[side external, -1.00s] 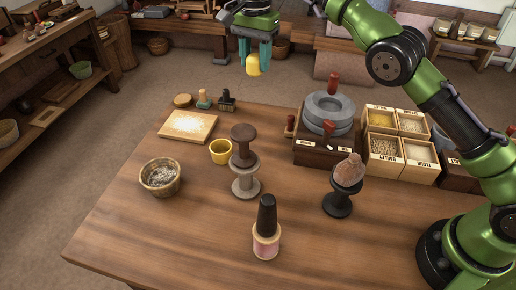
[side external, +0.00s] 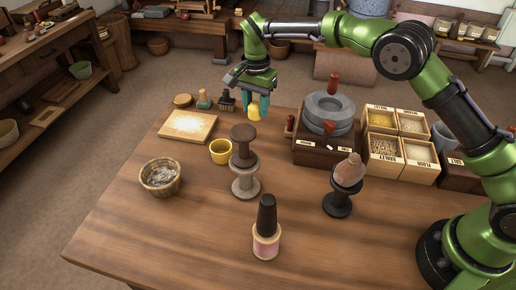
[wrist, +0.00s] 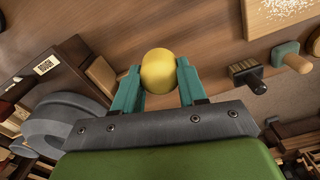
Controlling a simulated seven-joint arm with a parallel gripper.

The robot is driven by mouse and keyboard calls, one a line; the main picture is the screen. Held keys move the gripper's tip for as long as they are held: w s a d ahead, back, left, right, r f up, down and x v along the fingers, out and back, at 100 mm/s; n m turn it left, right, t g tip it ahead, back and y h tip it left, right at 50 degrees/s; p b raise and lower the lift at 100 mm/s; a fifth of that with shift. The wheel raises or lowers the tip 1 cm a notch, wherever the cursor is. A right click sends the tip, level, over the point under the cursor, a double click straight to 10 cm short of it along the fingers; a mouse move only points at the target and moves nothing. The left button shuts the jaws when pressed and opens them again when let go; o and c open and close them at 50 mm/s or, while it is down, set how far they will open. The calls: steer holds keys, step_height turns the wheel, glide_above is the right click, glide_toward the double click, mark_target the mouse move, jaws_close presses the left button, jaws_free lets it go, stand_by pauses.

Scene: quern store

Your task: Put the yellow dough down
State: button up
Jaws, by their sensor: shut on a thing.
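The yellow dough (side external: 255,113) is a small rounded lump held between the teal fingers of my gripper (side external: 264,107). In the wrist view the dough (wrist: 158,70) sits between the two fingertips of my gripper (wrist: 158,82), which is shut on it. In the side external view it appears over the far part of the table, between the floured board (side external: 187,126) and the stone quern (side external: 329,107). I cannot tell its exact height, but it looks held above the tabletop.
A yellow cup (side external: 221,152), stacked dark and pale spools (side external: 245,186), a bowl (side external: 160,177), a black cone on a pink spool (side external: 266,240) and a brown lump on a black stand (side external: 348,172) stand on the table. Grain boxes (side external: 400,148) are at right. The front left is clear.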

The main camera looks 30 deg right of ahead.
step_height(320, 180, down, 8)
steer(key=shift+r, duration=0.25)
steer(key=shift+f, duration=0.1)
steer(key=o, duration=1.1)
